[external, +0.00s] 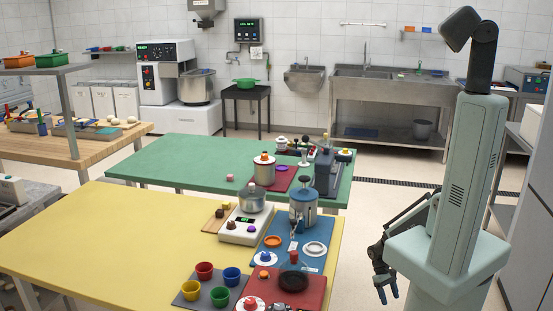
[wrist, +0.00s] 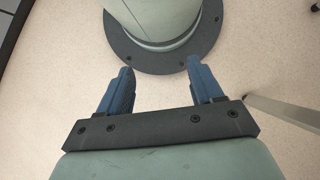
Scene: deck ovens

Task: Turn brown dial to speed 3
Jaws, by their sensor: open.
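A white countertop unit (external: 243,221) with a metal pot (external: 252,200) on it stands on the yellow table. Its front carries a small dark brown dial (external: 231,225) on the left and a purple dial (external: 251,228) to the right of it. The speed markings are too small to read. My gripper (external: 387,291) hangs low beside my base, to the right of the yellow table and well apart from the dials. In the wrist view my gripper (wrist: 160,70) is open and empty, with its two blue fingers over the floor.
A blue mat (external: 272,254) with a metal canister (external: 303,205) and white plates lies right of the unit. A red mat (external: 312,290) and several coloured cups (external: 205,270) are at the front. The yellow table's left side (external: 100,240) is clear. A green table (external: 190,155) stands behind.

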